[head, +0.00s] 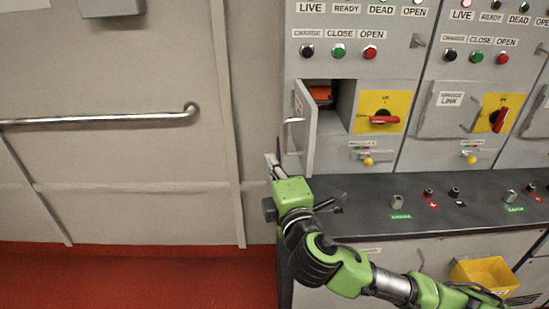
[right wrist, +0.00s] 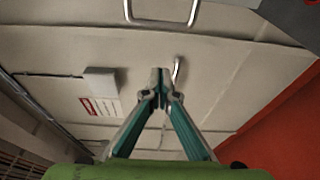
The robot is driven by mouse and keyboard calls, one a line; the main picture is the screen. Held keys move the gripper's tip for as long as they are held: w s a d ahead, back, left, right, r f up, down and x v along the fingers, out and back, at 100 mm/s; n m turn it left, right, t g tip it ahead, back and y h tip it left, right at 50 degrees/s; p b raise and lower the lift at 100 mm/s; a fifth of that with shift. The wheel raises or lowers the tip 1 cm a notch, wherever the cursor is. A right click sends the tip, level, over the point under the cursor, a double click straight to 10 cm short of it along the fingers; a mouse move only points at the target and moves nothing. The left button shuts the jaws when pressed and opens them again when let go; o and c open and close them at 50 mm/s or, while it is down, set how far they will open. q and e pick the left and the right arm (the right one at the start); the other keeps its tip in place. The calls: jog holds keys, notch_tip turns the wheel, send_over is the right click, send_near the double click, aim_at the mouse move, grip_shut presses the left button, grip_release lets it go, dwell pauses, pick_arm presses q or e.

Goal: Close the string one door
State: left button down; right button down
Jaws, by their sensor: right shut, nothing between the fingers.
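The string one door (head: 306,128) is a small grey panel at the left end of the grey cabinet in the head view. It stands open, swung out from its compartment (head: 343,108), where something orange shows. A metal handle (head: 290,133) is on its left face. My right gripper (head: 271,166) is shut and empty, just left of and below the door, with a small visible gap. The right wrist view also shows its closed fingertips (right wrist: 160,76) with nothing between them. My left gripper is not in view.
A yellow panel with a red rotary switch (head: 384,119) is right of the compartment. A dark ledge (head: 375,205) with terminals runs below. A second cabinet section with a closed link door (head: 450,108) stands at right. A wall rail (head: 110,119) is at left, above open red floor (head: 140,278).

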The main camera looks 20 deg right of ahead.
jog(key=w+p, duration=0.2)
jog(key=w, duration=0.7)
jog(key=d, duration=0.1)
jog(key=s+d+p, duration=0.1)
jog(key=s+d, duration=0.1)
jog(key=d, duration=0.1)
jog(key=shift+d+p, duration=0.1)
jog(key=shift+p, duration=0.2)
jog(key=shift+f, duration=0.1)
